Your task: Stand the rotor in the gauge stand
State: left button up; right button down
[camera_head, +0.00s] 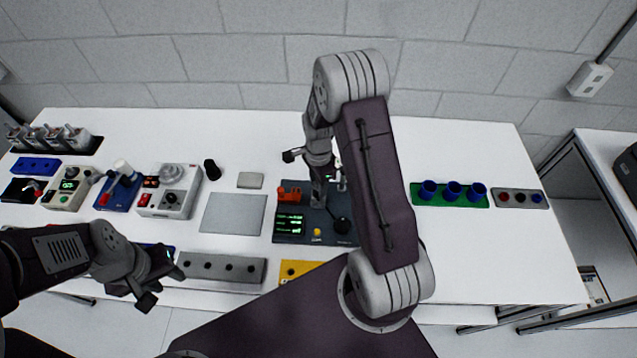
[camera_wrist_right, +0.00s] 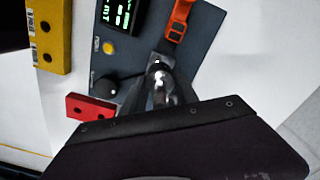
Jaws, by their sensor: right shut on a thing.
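The gauge stand (camera_head: 283,238) is a dark blue-grey panel in the middle of the table, with a green-lit display, a yellow button, a black knob and an orange clamp (camera_head: 290,193). It also shows in the right wrist view (camera_wrist_right: 205,48). My right gripper (camera_head: 318,190) is over the panel, beside the orange clamp. It is shut on a shiny metal part, which I take for the rotor (camera_wrist_right: 160,90); the fingers and wrist hide much of it. I cannot tell whether its lower end touches the panel. My left gripper (camera_head: 160,284) is open and empty at the table's front left.
A grey plate (camera_head: 233,213) and a grey bar with holes (camera_head: 222,268) lie left of the panel. A yellow block (camera_head: 298,269) is in front; a red block (camera_wrist_right: 90,108) lies close by the panel. A green rack with blue cups (camera_head: 449,202) stands right. The right front table is clear.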

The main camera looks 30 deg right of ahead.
jog(key=shift+f, duration=0.4)
jog(key=shift+f, duration=0.1)
jog(key=shift+f+b, duration=0.7)
jog(key=shift+b, duration=0.05)
jog(key=c, duration=0.5)
grip_release()
jog(key=shift+r, duration=0.1)
notch_tip(320, 180, up, 6)
jog(key=p, duration=0.5)
jog(key=shift+r+p, duration=0.2)
jog(key=shift+p, duration=0.2)
jog(key=shift+f, duration=0.1)
